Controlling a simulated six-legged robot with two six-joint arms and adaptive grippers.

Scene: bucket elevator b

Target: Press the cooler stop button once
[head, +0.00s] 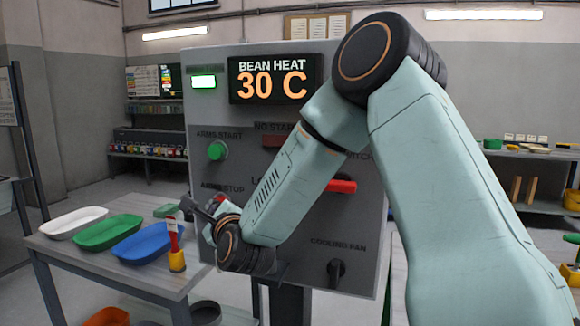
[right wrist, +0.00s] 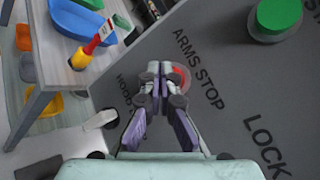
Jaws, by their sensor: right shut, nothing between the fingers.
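The grey control panel (head: 300,225) stands in front of me. A red button (right wrist: 182,75) on it shows partly in the right wrist view, mostly hidden behind my right gripper (right wrist: 160,72). The label beside it reads ARMS STOP; I see no label reading cooler stop. My right gripper is shut and empty, its fingertips over the red button; I cannot tell whether they touch it. In the head view the right gripper (head: 198,207) is at the panel's left edge, below the green ARMS START button (head: 217,150). My left gripper is out of view.
A red lever (head: 342,186) and a black COOLING FAN knob (head: 336,270) are on the panel, near my right arm. A table (head: 110,262) at left holds a white tray (head: 74,222), a green tray (head: 108,232), a blue tray (head: 142,243) and a brush (head: 175,250).

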